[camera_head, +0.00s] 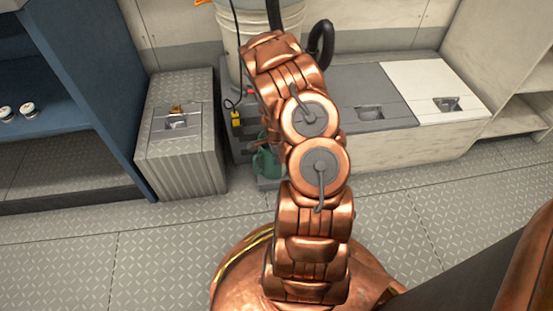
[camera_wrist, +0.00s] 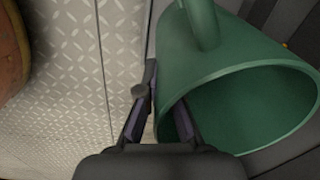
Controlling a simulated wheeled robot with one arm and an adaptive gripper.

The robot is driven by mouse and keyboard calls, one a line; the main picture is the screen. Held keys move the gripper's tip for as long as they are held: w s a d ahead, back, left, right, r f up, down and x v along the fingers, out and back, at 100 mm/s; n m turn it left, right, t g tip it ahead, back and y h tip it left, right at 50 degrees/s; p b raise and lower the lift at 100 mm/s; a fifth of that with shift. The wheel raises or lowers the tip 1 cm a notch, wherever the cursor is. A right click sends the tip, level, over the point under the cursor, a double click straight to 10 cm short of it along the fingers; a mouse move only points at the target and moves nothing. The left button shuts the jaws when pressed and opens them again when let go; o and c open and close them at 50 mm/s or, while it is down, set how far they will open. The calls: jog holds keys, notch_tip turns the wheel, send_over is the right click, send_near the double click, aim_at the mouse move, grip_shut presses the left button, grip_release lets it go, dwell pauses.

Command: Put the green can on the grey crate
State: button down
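The green can (camera_head: 266,163) stands low beside the grey bench, partly hidden behind my arm in the head view. In the wrist view the can (camera_wrist: 225,70) fills the right side, with its open mouth facing the camera and a tubular part on its side. My gripper (camera_wrist: 166,95) is at the can's rim. One finger is outside the wall and the other shows inside the mouth. I cannot tell whether both fingers press on the wall. The grey crate (camera_head: 205,160), ribbed with a treadplate top, stands left of the can.
A metal latch (camera_head: 177,122) is on the crate's top. A large whitish bucket (camera_head: 229,40) stands behind my arm. A blue shelf unit (camera_head: 95,75) is at the left, and a bench with grey and white lids (camera_head: 425,80) is at the right. The treadplate floor (camera_head: 70,250) is clear in front.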

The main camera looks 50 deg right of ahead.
jog(key=c, duration=1.3)
grip_release()
jog(key=shift+f, duration=0.1)
notch_tip(320, 180, up, 12)
jog(key=p, duration=0.4)
jog(key=s+a+r+n, duration=0.1)
jog(key=a+r+n, duration=0.5)
jog(key=a+r, duration=0.65)
jog(key=s+a+r+n+g+y, duration=0.1)
jog(key=s+a+r+n, duration=0.5)
jog(key=s+a, duration=0.15)
jog(key=s+a+r+n+g, duration=0.2)
jog(key=s+a+r+n, duration=0.4)
jog(key=a, duration=0.3)
jog(key=s+a+r+n, duration=0.1)
jog(key=s, duration=0.2)
jog(key=s+a+r+n, duration=0.1)
jog(key=s+n, duration=0.1)
jog(key=s, duration=0.1)
jog(key=s+a+r+n+h, duration=0.1)
jog(key=s+n, duration=0.1)
jog(key=s, duration=0.2)
jog(key=shift+a+r+g, duration=0.25)
jog(key=shift+a+g, duration=0.05)
jog(key=shift+w, duration=0.1)
